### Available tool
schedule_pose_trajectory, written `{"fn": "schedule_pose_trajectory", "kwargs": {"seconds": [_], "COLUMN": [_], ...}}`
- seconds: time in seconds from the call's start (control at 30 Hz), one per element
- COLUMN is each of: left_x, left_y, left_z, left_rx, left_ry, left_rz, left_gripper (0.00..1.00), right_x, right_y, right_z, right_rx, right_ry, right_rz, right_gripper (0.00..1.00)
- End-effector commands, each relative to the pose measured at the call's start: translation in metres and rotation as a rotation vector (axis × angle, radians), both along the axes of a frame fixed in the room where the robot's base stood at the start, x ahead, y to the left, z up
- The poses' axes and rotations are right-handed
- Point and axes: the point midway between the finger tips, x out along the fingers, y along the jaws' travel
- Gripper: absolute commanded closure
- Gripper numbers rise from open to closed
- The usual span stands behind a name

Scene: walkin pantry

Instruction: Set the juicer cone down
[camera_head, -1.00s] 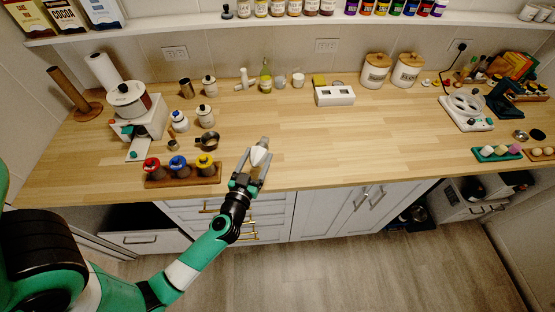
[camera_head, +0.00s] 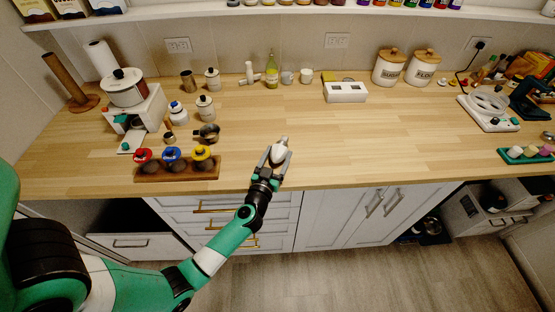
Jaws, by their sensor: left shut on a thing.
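The juicer cone (camera_head: 279,152) is a small whitish pointed piece in the camera_head view. My left gripper (camera_head: 275,158) is shut on it, near the front edge of the wooden counter (camera_head: 340,140). The cone's tip points away from me, toward the back of the counter. I cannot tell whether the cone touches the counter. My right gripper is not in view.
A wooden rack with red, blue and yellow topped jars (camera_head: 178,173) stands left of the gripper. A small dark pan (camera_head: 208,133) is behind it. A white two-slot box (camera_head: 345,92) stands farther back. The counter right of the gripper is clear.

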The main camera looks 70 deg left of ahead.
Motion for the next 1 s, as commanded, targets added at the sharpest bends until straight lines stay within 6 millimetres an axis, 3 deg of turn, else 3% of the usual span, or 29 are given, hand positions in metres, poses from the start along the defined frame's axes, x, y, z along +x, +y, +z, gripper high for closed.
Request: {"fn": "schedule_pose_trajectory", "kwargs": {"seconds": [0.2,0.23,0.37,0.67,1.0], "left_x": [0.000,0.000,0.000,0.000,-0.048], "left_y": [0.000,0.000,0.000,0.000,-0.054], "left_z": [-0.002,-0.002,-0.001,0.003,0.002], "left_rx": [0.000,-0.001,-0.001,0.000,-0.001], "left_ry": [0.000,0.001,0.001,-0.001,0.005], "left_rz": [0.000,0.000,0.000,0.000,-0.006], "left_gripper": [0.82,0.23,0.00,0.00,0.00], "right_x": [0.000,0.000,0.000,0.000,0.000], "right_y": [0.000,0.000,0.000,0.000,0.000], "right_z": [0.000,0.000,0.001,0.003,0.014], "right_rx": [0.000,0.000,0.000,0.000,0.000], "right_ry": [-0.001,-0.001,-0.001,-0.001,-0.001], "right_rz": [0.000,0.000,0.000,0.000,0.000], "right_gripper": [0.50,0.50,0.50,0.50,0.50]}}
